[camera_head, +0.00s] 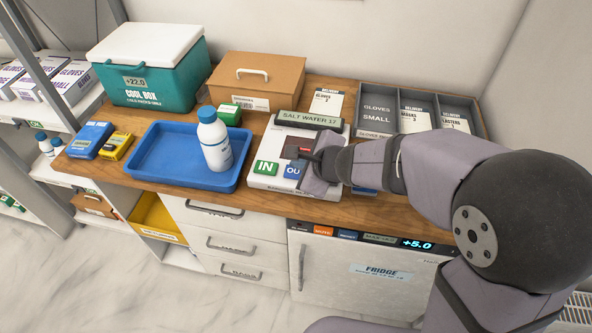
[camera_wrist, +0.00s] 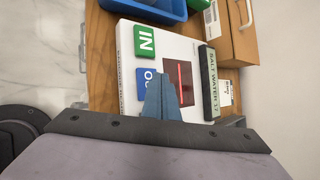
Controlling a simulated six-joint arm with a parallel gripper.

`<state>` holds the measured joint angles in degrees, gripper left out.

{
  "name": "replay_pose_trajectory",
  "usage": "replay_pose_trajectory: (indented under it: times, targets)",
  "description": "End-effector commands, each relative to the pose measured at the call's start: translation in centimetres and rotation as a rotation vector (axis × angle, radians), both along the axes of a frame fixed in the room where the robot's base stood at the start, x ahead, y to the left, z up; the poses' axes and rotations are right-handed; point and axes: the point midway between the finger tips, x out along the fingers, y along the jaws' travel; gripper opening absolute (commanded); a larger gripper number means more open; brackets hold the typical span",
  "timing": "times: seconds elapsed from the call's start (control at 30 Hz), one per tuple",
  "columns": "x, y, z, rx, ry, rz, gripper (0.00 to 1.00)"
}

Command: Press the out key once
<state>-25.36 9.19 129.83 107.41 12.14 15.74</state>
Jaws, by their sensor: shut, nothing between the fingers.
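The blue out key (camera_head: 293,171) sits on a white device (camera_head: 262,183), just right of the green IN key (camera_head: 266,168). In the wrist view the out key (camera_wrist: 147,82) is partly covered by my gripper, below the IN key (camera_wrist: 145,42). My gripper (camera_head: 306,158) is shut and empty, with its tip over the device between the out key and the dark red scanner window (camera_wrist: 180,80). In the wrist view its fingers (camera_wrist: 161,88) overlap the key's right edge. I cannot tell whether the tip touches the device. A display reading SALT WATER 17 (camera_head: 309,120) stands at the device's back.
A blue tray (camera_head: 147,181) with a white bottle (camera_head: 214,143) stands left of the device. A grey sectioned bin (camera_head: 366,91) is at the back right. A cool box (camera_head: 137,96) and a brown box (camera_head: 271,73) stand behind. The fridge (camera_head: 345,270) is below the counter.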

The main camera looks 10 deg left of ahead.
Motion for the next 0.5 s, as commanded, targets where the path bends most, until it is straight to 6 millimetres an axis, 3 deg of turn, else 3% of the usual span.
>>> replay_pose_trajectory:
  times: [0.5]
  targets:
    - [0.02, -0.02, -0.86, -0.001, 0.0, 0.001, 0.0]
